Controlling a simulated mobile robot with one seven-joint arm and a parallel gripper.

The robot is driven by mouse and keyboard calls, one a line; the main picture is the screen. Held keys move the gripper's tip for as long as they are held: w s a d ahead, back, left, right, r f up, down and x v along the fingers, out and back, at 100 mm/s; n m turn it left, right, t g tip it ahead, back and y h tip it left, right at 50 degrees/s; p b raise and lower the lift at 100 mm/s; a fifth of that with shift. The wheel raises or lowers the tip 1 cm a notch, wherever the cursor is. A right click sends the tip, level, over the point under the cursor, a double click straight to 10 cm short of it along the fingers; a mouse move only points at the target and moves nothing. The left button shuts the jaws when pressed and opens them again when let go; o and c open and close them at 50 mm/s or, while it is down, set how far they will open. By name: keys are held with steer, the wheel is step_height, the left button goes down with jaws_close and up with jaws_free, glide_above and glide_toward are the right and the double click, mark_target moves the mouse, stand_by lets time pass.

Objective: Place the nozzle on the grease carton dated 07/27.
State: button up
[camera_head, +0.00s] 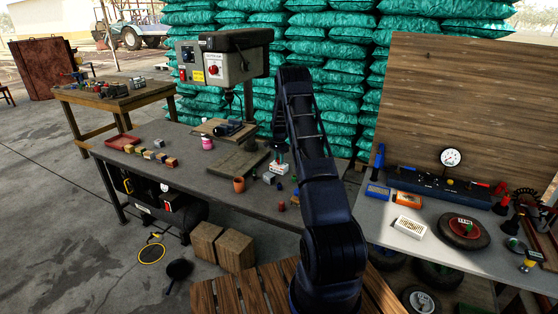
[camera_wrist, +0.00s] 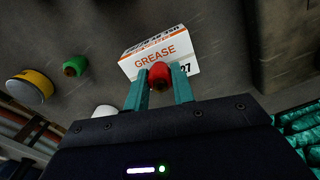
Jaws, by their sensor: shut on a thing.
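In the wrist view, my gripper (camera_wrist: 159,90) has its teal fingers shut on a small red piece with a darker end, which looks like the nozzle (camera_wrist: 159,74). Beyond it is a white and orange carton (camera_wrist: 152,48) printed GREASE. The end of its date reads 27; the rest is hidden behind the nozzle. I cannot tell whether the nozzle touches the carton. In the head view, my gripper (camera_head: 280,156) is over the workbench, just above white cartons (camera_head: 276,170). Their print is too small to read there, and the held piece is hard to make out.
The workbench (camera_head: 225,205) also holds a terracotta pot (camera_head: 239,185), several small coloured pieces and a drill press (camera_head: 222,65). In the wrist view, a green piece (camera_wrist: 75,65) and a yellow round piece (camera_wrist: 30,87) lie left of the carton. A grey table (camera_head: 400,249) stands right.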

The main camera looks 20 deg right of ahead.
steer(key=shift+f, duration=0.1)
steer(key=o, duration=1)
